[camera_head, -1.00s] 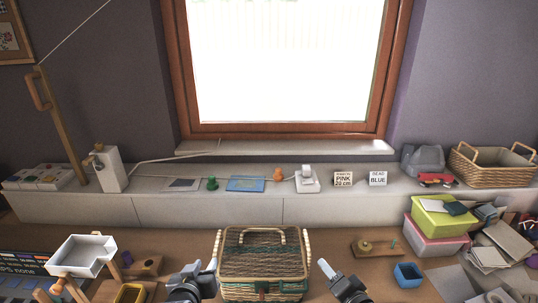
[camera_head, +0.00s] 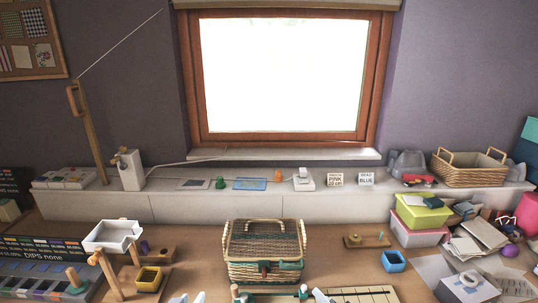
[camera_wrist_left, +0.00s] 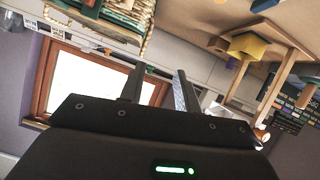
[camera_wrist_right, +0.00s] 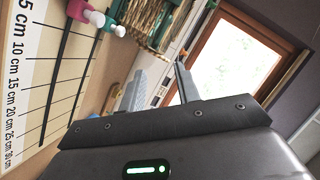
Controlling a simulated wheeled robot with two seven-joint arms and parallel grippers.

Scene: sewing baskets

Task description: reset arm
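My left gripper (camera_head: 187,299) shows only as fingertips at the bottom edge of the head view, left of the wicker basket (camera_head: 265,272). In the left wrist view its two fingers (camera_wrist_left: 158,88) stand apart with nothing between them. My right gripper (camera_head: 320,297) also shows only its tips at the bottom edge, right of the basket. In the right wrist view its fingers (camera_wrist_right: 160,88) are apart and empty. Neither gripper is seen touching anything. Most of both arms is out of the head view.
A measuring board (camera_head: 365,295) lies at the front, close to my right gripper. A yellow box (camera_head: 148,279) and a white tray on a stand (camera_head: 112,235) are at the left. A blue box (camera_head: 393,261) and stacked boxes (camera_head: 422,214) are at the right. A ledge (camera_head: 250,205) runs along the back.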

